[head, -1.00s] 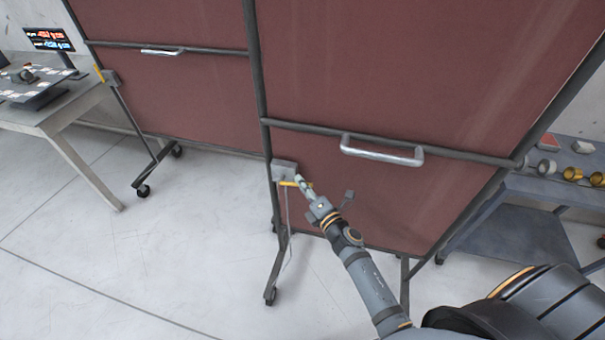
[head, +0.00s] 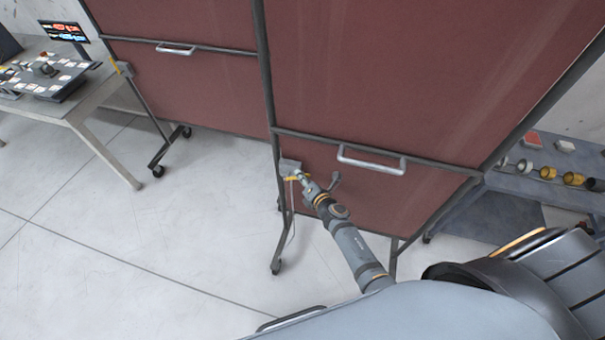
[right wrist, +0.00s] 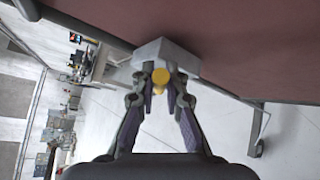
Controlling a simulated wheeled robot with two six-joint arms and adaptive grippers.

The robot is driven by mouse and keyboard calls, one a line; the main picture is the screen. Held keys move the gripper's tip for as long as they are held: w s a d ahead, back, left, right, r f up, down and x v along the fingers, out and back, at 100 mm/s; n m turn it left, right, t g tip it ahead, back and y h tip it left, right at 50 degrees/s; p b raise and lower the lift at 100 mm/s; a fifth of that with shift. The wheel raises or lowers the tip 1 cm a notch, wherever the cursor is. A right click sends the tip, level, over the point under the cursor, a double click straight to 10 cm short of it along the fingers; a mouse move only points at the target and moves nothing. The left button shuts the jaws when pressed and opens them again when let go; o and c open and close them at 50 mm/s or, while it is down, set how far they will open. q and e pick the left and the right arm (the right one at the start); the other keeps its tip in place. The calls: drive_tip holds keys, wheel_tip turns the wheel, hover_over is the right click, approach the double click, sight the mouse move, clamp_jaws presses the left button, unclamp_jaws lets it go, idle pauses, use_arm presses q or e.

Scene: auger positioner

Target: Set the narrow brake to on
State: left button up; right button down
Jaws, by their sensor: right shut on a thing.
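A grey brake box (head: 289,166) with a yellow lever (head: 291,178) sits on the left post of the nearer red-brown panel. My right gripper (head: 302,179) is at this box and covers part of the lever. In the right wrist view, the yellow lever (right wrist: 160,75) points at the camera, end-on, between the fingers of my right gripper (right wrist: 161,88), which are shut on it. The grey box (right wrist: 168,50) is just behind. A similar box (head: 125,69) with a raised yellow lever (head: 114,67) is on the farther panel. My left gripper is not in view.
The nearer panel (head: 350,70) has a silver handle (head: 372,161) and stands on castor legs. A table (head: 95,95) with a device and display is at the left. A shelf (head: 540,185) with spools is at the right. The floor left of the nearer panel is clear.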

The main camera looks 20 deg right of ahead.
drive_tip(key=c, duration=1.4)
unclamp_jaws()
drive_tip(key=shift+o, duration=0.2)
drive_tip(key=v, duration=1.2)
